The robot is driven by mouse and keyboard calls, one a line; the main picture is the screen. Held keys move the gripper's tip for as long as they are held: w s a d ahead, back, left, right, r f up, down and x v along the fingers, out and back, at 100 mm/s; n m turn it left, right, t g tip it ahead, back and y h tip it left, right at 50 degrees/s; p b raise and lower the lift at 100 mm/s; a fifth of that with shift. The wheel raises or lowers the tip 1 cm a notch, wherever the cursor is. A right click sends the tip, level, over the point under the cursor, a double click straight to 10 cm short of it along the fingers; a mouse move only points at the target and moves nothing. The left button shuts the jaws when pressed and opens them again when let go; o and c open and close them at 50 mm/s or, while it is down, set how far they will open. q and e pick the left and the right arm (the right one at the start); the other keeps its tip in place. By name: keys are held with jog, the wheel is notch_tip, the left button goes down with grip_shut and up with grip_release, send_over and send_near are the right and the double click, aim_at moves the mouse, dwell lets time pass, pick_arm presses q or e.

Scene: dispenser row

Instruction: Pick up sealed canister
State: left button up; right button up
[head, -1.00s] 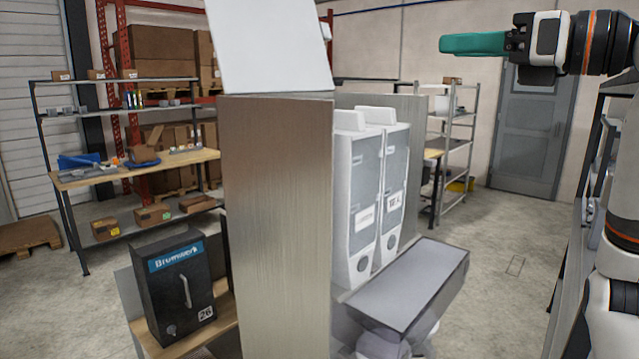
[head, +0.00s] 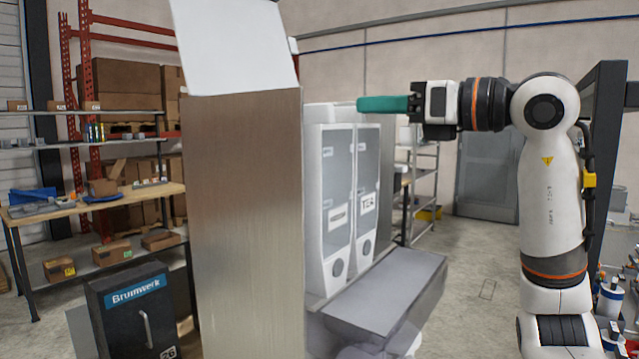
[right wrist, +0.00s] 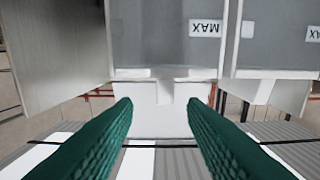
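I cannot make out a sealed canister for certain in either view. In the head view, two white dispensers with grey windows, a left one (head: 330,200) and a right one (head: 367,190), stand side by side behind a tall metal panel (head: 248,220). My right gripper (head: 372,104), with teal fingers, is raised level with the dispensers' tops, its tips overlapping them in the picture. In the right wrist view its fingers (right wrist: 160,106) are spread apart with nothing held between them. A dispenser's grey window (right wrist: 165,35) with a MAX label lies beyond the fingertips. My left gripper is out of view.
A grey ledge (head: 385,290) juts out below the dispensers. A black Brumwerk box (head: 130,315) stands left of the panel. Small bottles and containers (head: 608,300) sit at the lower right edge, partly cut off. A shelf bench (head: 100,210) stands at the back left; floor shows at right.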

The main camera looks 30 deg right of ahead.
aim_at(341, 110)
jog(key=x, duration=0.2)
jog(key=p+x, duration=0.1)
jog(key=x, duration=0.1)
jog(key=p+x, duration=0.1)
jog(key=x, duration=0.1)
jog(key=shift+w+a+f, duration=0.25)
jog(key=shift+a+f, duration=0.05)
jog(key=shift+a, duration=0.05)
jog(key=shift+w+a+f, duration=0.1)
jog(key=shift+w, duration=0.1)
jog(key=shift+s, duration=0.15)
jog(key=shift+c, duration=1.1)
grip_shut()
